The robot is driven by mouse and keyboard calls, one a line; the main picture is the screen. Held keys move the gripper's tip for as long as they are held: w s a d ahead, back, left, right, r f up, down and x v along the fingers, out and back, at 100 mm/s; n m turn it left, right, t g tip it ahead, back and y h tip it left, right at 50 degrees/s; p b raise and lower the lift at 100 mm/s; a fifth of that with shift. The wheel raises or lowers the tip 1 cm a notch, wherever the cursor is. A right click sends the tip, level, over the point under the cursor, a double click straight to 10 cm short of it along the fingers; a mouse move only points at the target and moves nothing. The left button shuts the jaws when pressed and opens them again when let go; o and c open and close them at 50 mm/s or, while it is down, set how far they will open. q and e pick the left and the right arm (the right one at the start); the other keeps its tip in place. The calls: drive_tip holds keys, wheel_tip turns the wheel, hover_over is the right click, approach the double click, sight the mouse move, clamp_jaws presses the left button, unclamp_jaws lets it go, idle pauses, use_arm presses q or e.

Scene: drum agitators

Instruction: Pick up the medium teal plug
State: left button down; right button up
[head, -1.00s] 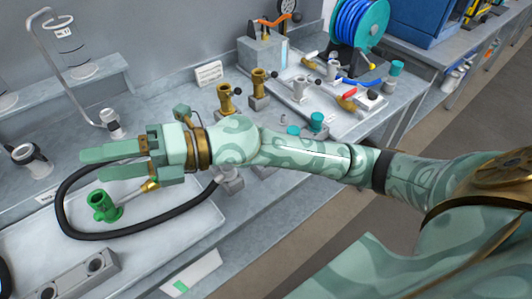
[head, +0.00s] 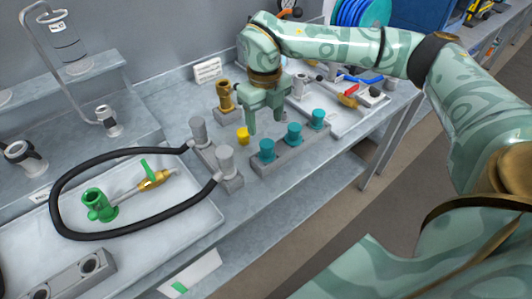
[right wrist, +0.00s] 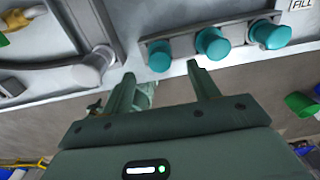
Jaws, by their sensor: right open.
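Three teal plugs stand upright in a grey block (head: 290,157) in the head view: a left one (head: 267,150), a middle one (head: 293,133) and a right one (head: 318,119). They also show in a row in the right wrist view, left (right wrist: 159,56), middle (right wrist: 212,43) and right (right wrist: 270,34). Their sizes look close, so I cannot tell surely which is medium. My right gripper (head: 267,122) points downward, open and empty, above and behind the left and middle plugs. Its fingers (right wrist: 160,74) show apart from the plugs in the right wrist view. My left gripper is out of view.
Grey fittings (head: 226,160) joined by a black hose (head: 75,175) stand left of the plug block. A yellow plug (head: 243,136) and a brass fitting (head: 225,96) are behind. A tray (head: 205,222) with a green fitting (head: 98,206) lies left. The front bench strip is clear.

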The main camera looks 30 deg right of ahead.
sight(267, 143)
wheel_tip(267, 143, down, 3)
drive_tip(key=shift+f, duration=0.2)
drive_tip(key=f+b, duration=0.1)
drive_tip(key=f, duration=0.1)
drive_tip(key=s+f+b, duration=0.1)
drive_tip(key=f, duration=0.2)
drive_tip(key=shift+s+a+f, duration=0.1)
drive_tip(key=shift+f, duration=0.05)
drive_tip(key=c, duration=1.1)
